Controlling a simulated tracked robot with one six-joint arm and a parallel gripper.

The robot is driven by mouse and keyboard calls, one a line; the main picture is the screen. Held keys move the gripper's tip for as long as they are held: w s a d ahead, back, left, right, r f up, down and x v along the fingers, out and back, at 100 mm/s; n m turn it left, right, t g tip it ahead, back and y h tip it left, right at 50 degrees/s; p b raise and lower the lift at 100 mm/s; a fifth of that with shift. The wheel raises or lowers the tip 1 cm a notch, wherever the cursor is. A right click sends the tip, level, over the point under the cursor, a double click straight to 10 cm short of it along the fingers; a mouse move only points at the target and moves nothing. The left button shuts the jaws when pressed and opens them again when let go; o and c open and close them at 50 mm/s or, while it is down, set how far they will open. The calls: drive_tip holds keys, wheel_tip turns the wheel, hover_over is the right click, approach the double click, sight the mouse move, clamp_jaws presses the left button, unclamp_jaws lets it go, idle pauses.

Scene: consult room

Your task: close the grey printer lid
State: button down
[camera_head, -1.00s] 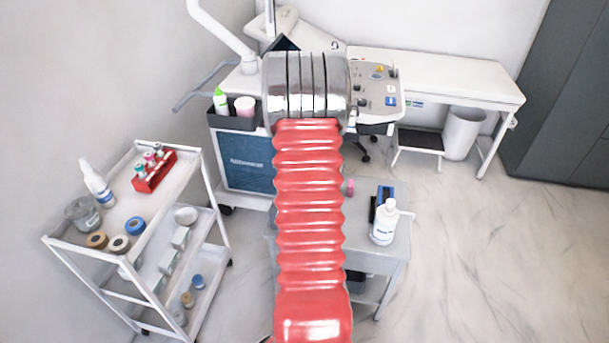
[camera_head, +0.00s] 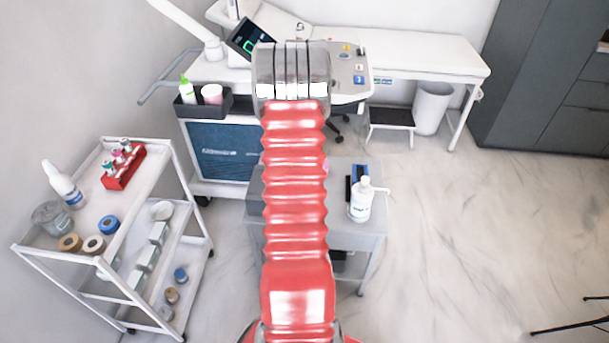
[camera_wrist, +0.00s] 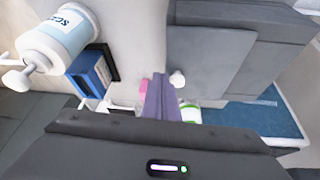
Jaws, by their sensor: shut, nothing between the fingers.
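A grey boxy body with flat panels (camera_wrist: 205,62), which looks like the printer, fills the upper middle of the wrist view. A darker grey panel (camera_wrist: 245,30) lies against it; I cannot tell surely which part is the lid or how far it stands open. In the head view my red arm hides most of this spot on the small grey table (camera_head: 355,228). My gripper (camera_wrist: 160,82) shows in the wrist view as shut, narrow purple fingers with nothing between them. The fingertips are close to the grey body; I cannot tell whether they touch it.
A white pump bottle (camera_head: 361,200) stands on the table's right, by a blue item (camera_head: 356,175). A blue-fronted cart (camera_head: 222,150) stands behind. A white trolley (camera_head: 135,205) with supplies is at the left.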

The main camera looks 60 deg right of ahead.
drive_tip(key=shift+r, duration=0.15)
idle(0.4)
drive_tip(key=s+a+r, duration=0.1)
drive_tip(key=s+r, duration=0.7)
drive_tip(key=s, duration=0.1)
drive_tip(key=shift+a, duration=0.2)
drive_tip(key=shift+f, duration=0.1)
idle(0.7)
